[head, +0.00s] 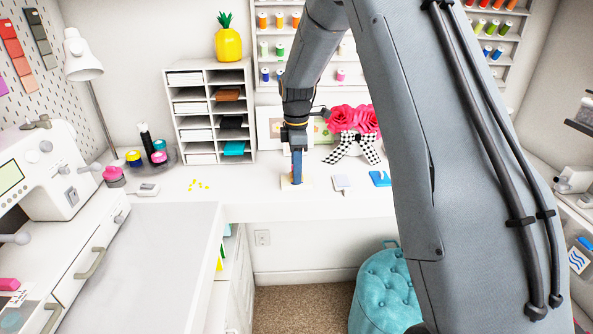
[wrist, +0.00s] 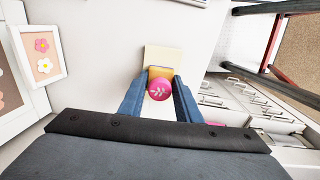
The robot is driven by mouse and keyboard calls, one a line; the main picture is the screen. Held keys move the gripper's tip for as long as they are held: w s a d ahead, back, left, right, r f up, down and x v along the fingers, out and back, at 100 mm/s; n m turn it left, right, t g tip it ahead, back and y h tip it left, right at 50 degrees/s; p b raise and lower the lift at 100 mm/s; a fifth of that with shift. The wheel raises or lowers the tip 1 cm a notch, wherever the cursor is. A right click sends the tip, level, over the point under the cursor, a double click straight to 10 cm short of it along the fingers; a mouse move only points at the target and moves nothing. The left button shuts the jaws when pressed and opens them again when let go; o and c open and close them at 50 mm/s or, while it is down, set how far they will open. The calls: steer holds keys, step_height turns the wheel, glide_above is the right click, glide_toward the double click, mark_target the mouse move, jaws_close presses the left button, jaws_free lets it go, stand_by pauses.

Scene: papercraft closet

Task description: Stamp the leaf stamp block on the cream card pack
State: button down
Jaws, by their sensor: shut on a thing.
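The leaf stamp block (wrist: 160,89) has a round pink top with a pale leaf mark and a tan base in the wrist view. My gripper (wrist: 161,78) is shut on it, with one blue finger on each side. The cream card pack (wrist: 161,53) lies on the white desk under and just beyond the stamp. In the head view, my gripper (head: 296,175) points down over the cream card pack (head: 304,184), and the fingers mostly hide the stamp. Whether the stamp's underside touches the card cannot be told.
A grey-white block (head: 341,183) and a blue item (head: 380,178) lie right of the card. Yellow bits (head: 199,185) lie to its left. A paper sorter (head: 210,112) and a pink flower bunch with a checked bow (head: 354,130) stand behind. A teal stool (head: 382,287) is below.

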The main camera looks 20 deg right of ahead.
steer(key=shift+s+f, duration=0.1)
steer(key=shift+f, duration=0.1)
steer(key=c, duration=2)
jaws_free()
jaws_close()
steer(key=shift+r+p, duration=1.75)
steer(key=shift+r, duration=1.4)
steer(key=shift+s+r+p, duration=0.1)
steer(key=shift+s+p, duration=0.5)
steer(key=shift+s, duration=0.45)
steer(key=shift+s+p, duration=0.8)
steer(key=shift+s, duration=1.05)
